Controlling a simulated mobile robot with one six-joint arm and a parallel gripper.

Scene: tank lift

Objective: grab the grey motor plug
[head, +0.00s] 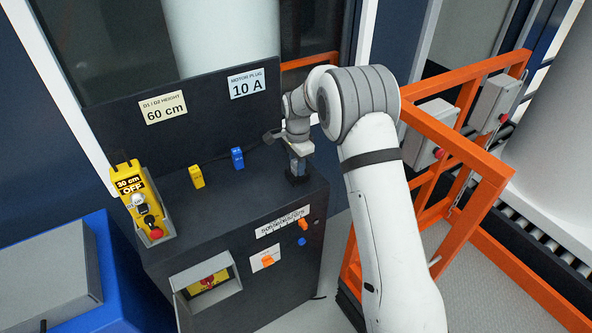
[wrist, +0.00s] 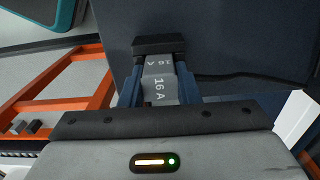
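The grey motor plug (wrist: 158,86), marked "16 A", stands in a black holder (wrist: 158,44) on the dark bench top. My gripper (wrist: 160,88) has its blue fingers on both sides of the plug, with no clear gap between them and it. In the head view my gripper (head: 298,163) points down at the bench's right end, and the grey plug is mostly hidden there between the fingers.
A yellow plug (head: 196,177) and a blue plug (head: 237,158) stand to the left on the bench (head: 225,195). A yellow pendant (head: 137,200) sits farther left. Signs read "60 cm" (head: 163,107) and "MOTOR PLUG 10 A" (head: 247,84). An orange frame (head: 455,150) stands right.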

